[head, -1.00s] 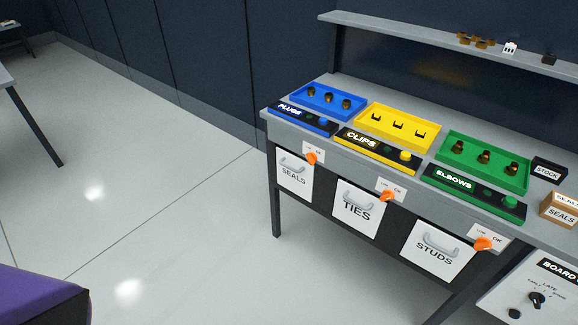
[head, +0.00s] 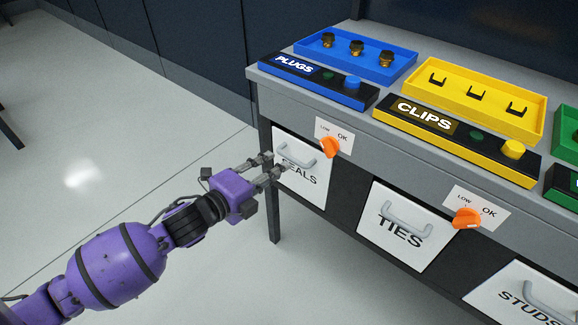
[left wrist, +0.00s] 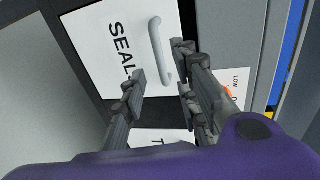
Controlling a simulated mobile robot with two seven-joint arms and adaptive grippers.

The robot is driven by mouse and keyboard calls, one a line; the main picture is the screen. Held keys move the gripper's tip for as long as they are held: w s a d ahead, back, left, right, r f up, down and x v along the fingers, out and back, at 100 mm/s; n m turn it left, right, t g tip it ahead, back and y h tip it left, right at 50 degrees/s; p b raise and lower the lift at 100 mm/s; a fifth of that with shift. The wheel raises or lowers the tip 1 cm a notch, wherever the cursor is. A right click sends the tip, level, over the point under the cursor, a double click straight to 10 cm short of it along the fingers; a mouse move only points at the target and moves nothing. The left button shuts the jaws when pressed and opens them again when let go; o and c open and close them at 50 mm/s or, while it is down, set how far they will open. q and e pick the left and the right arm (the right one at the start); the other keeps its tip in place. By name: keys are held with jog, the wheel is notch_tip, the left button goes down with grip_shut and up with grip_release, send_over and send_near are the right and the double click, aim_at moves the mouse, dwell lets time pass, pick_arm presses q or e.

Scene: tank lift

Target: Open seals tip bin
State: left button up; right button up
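The SEALS tip bin (head: 312,192) has a white front with a grey bar handle (head: 297,159). It sits flush under the left end of the bench and looks shut. My left gripper (head: 274,166) is at the bin's left side, close to the handle, its fingertips overlapping the front's edge. In the left wrist view the SEALS front (left wrist: 98,45) and handle (left wrist: 160,50) lie ahead. The handle appears between the two spread fingers (left wrist: 161,63). The fingers are open, with gaps to the bar; contact is not visible. My right gripper is out of view.
Blue (head: 398,70) and yellow (head: 530,126) trays stand on the bench.

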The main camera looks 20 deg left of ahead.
aim_at(290, 160)
pick_arm(q)
jog(key=x, duration=0.6)
jog(key=shift+w+d+b, duration=0.1)
jog(key=shift+w+b, duration=0.1)
jog(key=shift+b, duration=0.2)
grip_shut()
jog(key=shift+f, duration=0.1)
